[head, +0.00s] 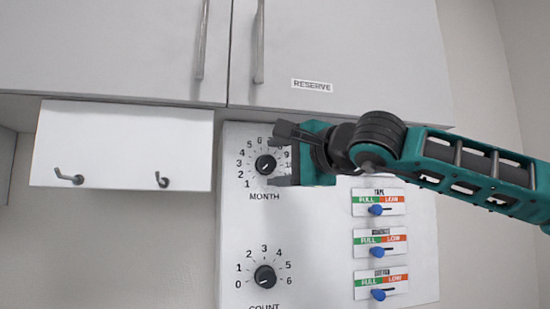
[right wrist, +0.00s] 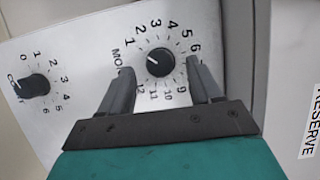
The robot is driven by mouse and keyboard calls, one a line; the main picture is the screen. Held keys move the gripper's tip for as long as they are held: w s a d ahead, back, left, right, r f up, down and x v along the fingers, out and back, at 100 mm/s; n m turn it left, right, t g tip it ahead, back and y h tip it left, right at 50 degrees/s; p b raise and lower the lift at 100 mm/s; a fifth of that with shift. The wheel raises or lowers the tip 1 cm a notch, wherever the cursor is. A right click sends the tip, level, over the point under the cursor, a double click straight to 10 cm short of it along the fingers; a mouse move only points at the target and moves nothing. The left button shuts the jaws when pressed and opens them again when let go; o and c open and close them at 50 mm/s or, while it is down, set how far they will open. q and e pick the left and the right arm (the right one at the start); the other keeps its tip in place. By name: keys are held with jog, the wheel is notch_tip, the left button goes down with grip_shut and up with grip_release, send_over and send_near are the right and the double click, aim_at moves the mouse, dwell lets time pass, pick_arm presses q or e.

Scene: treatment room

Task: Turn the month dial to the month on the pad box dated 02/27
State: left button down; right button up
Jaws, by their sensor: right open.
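The month dial (head: 265,164) is a round black knob on a pale wall panel, ringed by numbers, with MONTH printed below it. In the right wrist view the month dial (right wrist: 160,62) has a small white mark that appears to point toward 1. My right gripper (head: 283,156) is open in front of the dial. In the right wrist view the fingers of my right gripper (right wrist: 160,72) stand on either side of the knob, apart from it. Whether they reach the panel I cannot tell. The head view hides some right-hand numbers behind the gripper. No pad box and no left gripper are in view.
The count dial (head: 265,277) sits lower on the panel (head: 325,285). Blue sliders (head: 376,210) with FULL/LOW labels are to its right. A cabinet (head: 340,45) marked RESERVE hangs above. A white board (head: 125,135) with two hooks is at left.

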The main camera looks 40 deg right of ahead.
pick_arm(q)
jog(key=shift+d+r, duration=0.1)
pick_arm(e)
jog(key=shift+w, duration=0.8)
pick_arm(q)
jog(key=shift+d, duration=0.1)
pick_arm(e)
jog(key=shift+c, duration=0.3)
jog(key=c, duration=1)
jog(key=shift+o, duration=0.2)
jog(key=f+m+b, duration=0.1)
jog(key=b, duration=0.3)
jog(key=shift+m, duration=0.3)
jog(key=m+t+b, duration=0.1)
jog(key=m+b, duration=0.1)
jog(key=b, duration=0.3)
jog(key=shift+h, duration=0.4)
jog(key=shift+m+t+b, duration=0.3)
jog(key=shift+m+b, duration=0.3)
jog(key=shift+b, duration=0.2)
jog(key=shift+r, duration=0.2)
pick_arm(q)
notch_tip(320, 180, down, 6)
jog(key=w+d+h, duration=0.1)
jog(key=d, duration=0.1)
jog(key=shift+w+d+f, duration=0.25)
jog(key=shift+w+d, duration=0.15)
